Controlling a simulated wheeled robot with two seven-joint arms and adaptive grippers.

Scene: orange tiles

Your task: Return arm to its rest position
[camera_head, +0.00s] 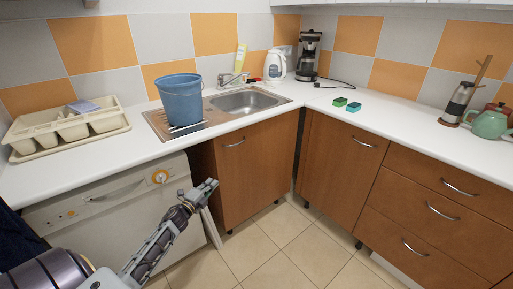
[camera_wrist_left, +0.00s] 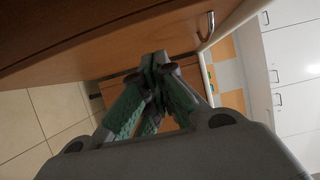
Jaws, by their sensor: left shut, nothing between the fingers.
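My left arm comes in from the lower left in the head view. My left gripper (camera_head: 208,186) is shut and empty, in front of the dishwasher's right edge, below counter height. In the left wrist view the left gripper's fingertips (camera_wrist_left: 157,62) meet in front of a brown wooden cabinet front. My right arm and gripper are not in view.
A white dishwasher (camera_head: 110,205) and wooden cabinets (camera_head: 250,175) stand under the white counter (camera_head: 400,113). A blue bucket (camera_head: 181,98) stands on the sink's drainboard. A cream cutlery tray (camera_head: 70,125) lies at left. The tiled floor (camera_head: 285,245) is clear.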

